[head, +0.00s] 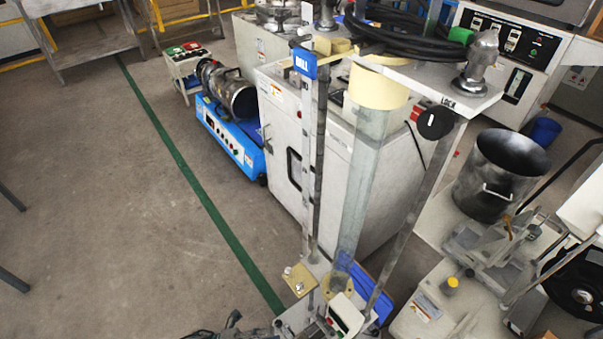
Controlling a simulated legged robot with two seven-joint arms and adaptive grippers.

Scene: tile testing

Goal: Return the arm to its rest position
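A dark jointed part, which looks like the tip of my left gripper (232,322), just shows at the bottom edge, left of centre. Most of it is cut off, so I cannot tell whether it is open or shut or holds anything. It is low and left of the base of a tall test stand (318,150) with a clear vertical tube (362,185). My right gripper and arm are not in view.
A white cabinet (290,165) stands behind the stand, with a blue machine (232,140) to its left. A steel pot (497,180) and balance-like equipment (510,240) stand at the right. The floor (120,220) at left is largely clear, crossed by a green line (180,160).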

